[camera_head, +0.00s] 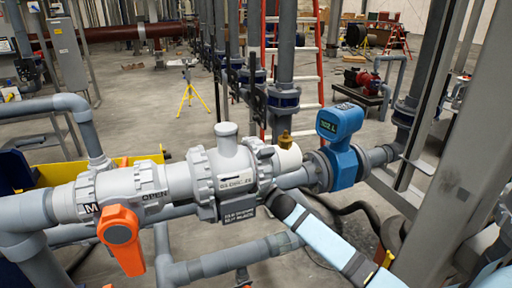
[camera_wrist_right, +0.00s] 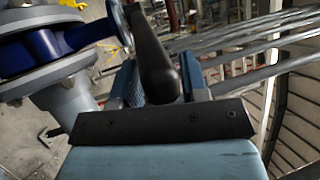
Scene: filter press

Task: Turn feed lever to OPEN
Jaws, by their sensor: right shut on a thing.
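A dark lever (camera_wrist_right: 152,50) lies between the jaws of my right gripper in the right wrist view. In the head view my right gripper (camera_head: 284,207) is at the right side of a grey valve (camera_head: 228,170) with a small unreadable plate, and is shut on the dark lever there. The gripper covers most of the lever. An orange handle (camera_head: 122,238) hangs down, slightly tilted, on the pipe at the left. The word OPEN is printed on the pipe above it. My left gripper is not in view.
A blue meter (camera_head: 340,135) with a lit display stands on the pipe just right of the valve. A brass fitting (camera_head: 285,140) sits between them. A steel post (camera_head: 440,150) stands at the right, and a dark hose (camera_head: 365,212) runs below the pipe. A yellow tripod (camera_head: 190,90) stands behind.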

